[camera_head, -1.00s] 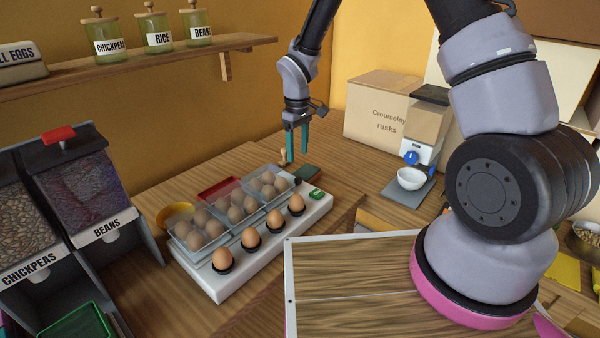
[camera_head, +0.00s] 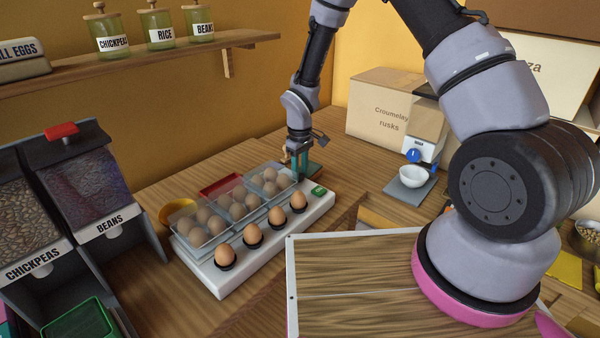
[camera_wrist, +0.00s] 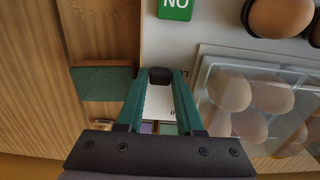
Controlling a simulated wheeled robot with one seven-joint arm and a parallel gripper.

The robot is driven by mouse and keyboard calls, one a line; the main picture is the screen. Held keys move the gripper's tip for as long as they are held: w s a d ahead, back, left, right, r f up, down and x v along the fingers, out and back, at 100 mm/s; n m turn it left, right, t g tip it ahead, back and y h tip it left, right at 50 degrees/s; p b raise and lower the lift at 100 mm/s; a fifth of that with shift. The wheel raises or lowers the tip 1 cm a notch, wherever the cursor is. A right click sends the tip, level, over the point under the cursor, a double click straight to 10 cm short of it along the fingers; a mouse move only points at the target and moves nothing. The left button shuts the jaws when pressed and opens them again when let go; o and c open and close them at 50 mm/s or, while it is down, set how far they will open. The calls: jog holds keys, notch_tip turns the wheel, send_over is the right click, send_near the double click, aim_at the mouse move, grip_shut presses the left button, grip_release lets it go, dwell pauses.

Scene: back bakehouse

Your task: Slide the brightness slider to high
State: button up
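The white egg device (camera_head: 262,248), a long low panel, stands on the wooden counter. A green ON switch (camera_head: 318,191) sits at its far right end; it shows upside down in the wrist view (camera_wrist: 175,8). My gripper (camera_head: 300,176) is down at the device's far end. In the wrist view its two teal fingers (camera_wrist: 161,80) stand apart, with a dark knob (camera_wrist: 160,74) between the tips. A white label (camera_wrist: 160,101), partly hidden, lies between the fingers. I cannot tell whether the fingers touch the knob, and the slider's setting is not readable.
Brown eggs (camera_head: 276,216) line the device's front, and clear lidded egg boxes (camera_head: 207,243) stand behind them, close to my fingers. A dark green block (camera_wrist: 103,84) lies beside the device. A scale with a white bowl (camera_head: 416,176) stands to the right.

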grip_shut()
jog(key=shift+w+a, duration=0.1)
dwell(1.1)
